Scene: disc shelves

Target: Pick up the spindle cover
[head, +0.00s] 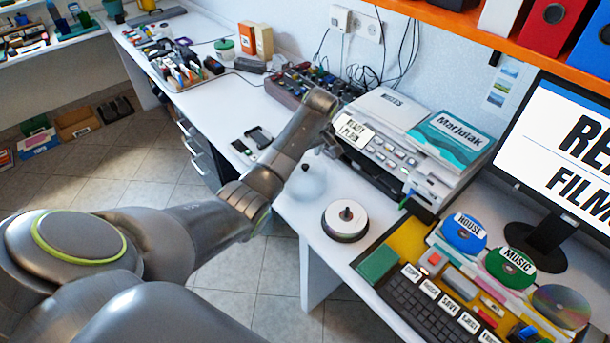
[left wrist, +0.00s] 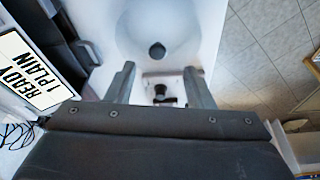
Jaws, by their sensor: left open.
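The spindle cover (head: 306,184) is a clear, pale dome standing on the white desk, left of the disc spindle (head: 345,220). The spindle holds a stack of white discs around a black post. My left gripper (head: 322,150) is above the cover, beside the printer. My right gripper is not in view.
The printer (head: 400,140) with a "READY PLAIN" label stands close to the left gripper. A keyboard (head: 415,300), several discs and a monitor (head: 560,140) are at the right. The desk's front edge (head: 290,215) is near the cover. Small dark boxes (head: 258,138) lie farther back.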

